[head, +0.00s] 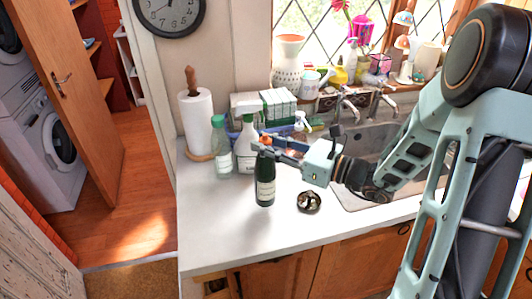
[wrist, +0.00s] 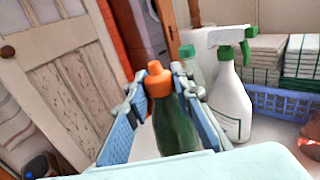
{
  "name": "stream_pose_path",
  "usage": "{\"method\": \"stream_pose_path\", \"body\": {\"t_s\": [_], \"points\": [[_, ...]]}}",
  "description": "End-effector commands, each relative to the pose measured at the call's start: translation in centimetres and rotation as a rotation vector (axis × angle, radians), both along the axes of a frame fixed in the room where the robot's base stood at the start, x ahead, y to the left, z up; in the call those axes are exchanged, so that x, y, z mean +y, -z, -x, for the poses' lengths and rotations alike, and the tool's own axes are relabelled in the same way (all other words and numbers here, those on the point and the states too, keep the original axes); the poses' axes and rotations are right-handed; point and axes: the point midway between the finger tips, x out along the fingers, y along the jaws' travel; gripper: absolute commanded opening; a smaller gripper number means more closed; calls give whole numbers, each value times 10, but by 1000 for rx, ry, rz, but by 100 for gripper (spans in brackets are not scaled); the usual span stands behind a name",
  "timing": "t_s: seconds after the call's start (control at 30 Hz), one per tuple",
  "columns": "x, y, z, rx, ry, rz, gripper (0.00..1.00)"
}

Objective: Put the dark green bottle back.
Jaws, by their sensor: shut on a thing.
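The dark green bottle (head: 265,184) stands upright at the left part of the white counter in the head view, with a pale label on its lower body. My gripper (head: 264,146) reaches in from the right and is shut on its upper part. In the wrist view the bottle (wrist: 173,125) sits between the two fingers of my gripper (wrist: 165,90), and its orange cap shows above them. Its base is hidden in the wrist view. In the head view I cannot tell whether its base touches the counter or hangs just above it.
A white spray bottle (head: 246,143), a clear green-capped bottle (head: 221,150) and a paper towel roll (head: 197,120) stand behind it. A small dark metallic bowl (head: 309,202) is to the right. The sink (head: 358,150) lies beyond my arm. The counter's front left (head: 212,235) is clear.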

Motion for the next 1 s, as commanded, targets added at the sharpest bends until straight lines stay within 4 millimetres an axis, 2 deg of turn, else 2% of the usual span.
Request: {"method": "stream_pose_path", "body": {"t_s": [0.1,0.23,0.7,0.73,0.87,1.0], "points": [[1,16,-1,3,-1,-4,0],[1,27,-1,0,-1,-2,0],[1,35,0,-2,-1,-2,0],[1,35,0,0,-1,0,25],[1,34,0,1,-1,1,39],[1,34,0,1,-1,1,39]]}}
